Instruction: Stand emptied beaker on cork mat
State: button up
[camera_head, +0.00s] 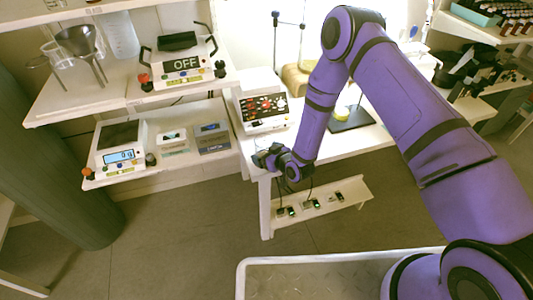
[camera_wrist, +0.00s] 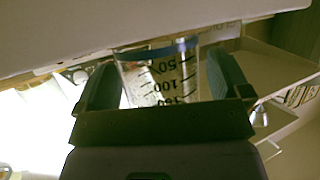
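My gripper (camera_head: 268,158) is at the front left corner of the white bench (camera_head: 345,148) in the head view. In the wrist view a clear beaker (camera_wrist: 158,80) with black 50, 100 and 150 marks and a bluish rim line lies between the two fingers of my gripper (camera_wrist: 165,80). The picture there looks upside down. A narrow gap seems to show at the right finger, so firm contact is unclear. The beaker looks empty. A tan, cork-coloured object (camera_head: 295,80) lies at the back of the bench, partly hidden by my arm; I cannot tell whether it is the cork mat.
A control box (camera_head: 263,108) stands on the bench just behind my gripper. A dark plate (camera_head: 350,119) with a yellow item is right of my forearm. Left shelves hold an OFF device (camera_head: 182,68), a scale (camera_head: 122,147) and glassware. A low shelf (camera_head: 325,208) is below.

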jog(key=shift+r, duration=0.15)
jog(key=v, duration=1.2)
jog(key=w+d+r+h, duration=0.2)
jog(key=d+r, duration=0.1)
jog(key=r, duration=0.5)
jog(key=w+d+r+m+g+h, duration=0.1)
jog(key=w+d+r, duration=0.15)
jog(key=r, duration=0.55)
jog(key=w+d+r+h, duration=0.2)
jog(key=d+r, duration=0.1)
jog(key=r, duration=0.5)
jog(key=s+d+r+m+g+h, duration=0.1)
jog(key=s+d+r, duration=0.3)
jog(key=r, duration=0.3)
jog(key=s+d+r+m+h, duration=0.2)
jog(key=s+d+r, duration=0.15)
jog(key=r, duration=0.35)
jog(key=s+d+r+m+g, duration=0.1)
jog(key=s+r, duration=0.4)
jog(key=s, duration=0.7)
jog(key=s+d+r+m+g, duration=0.2)
jog(key=s+d+r, duration=0.2)
jog(key=s, duration=0.9)
notch_tip(320, 180, up, 2)
jog(key=shift+s+d+r+m+h, duration=0.2)
jog(key=shift+m+h, duration=0.1)
jog(key=shift+m, duration=0.1)
jog(key=shift+w, duration=0.1)
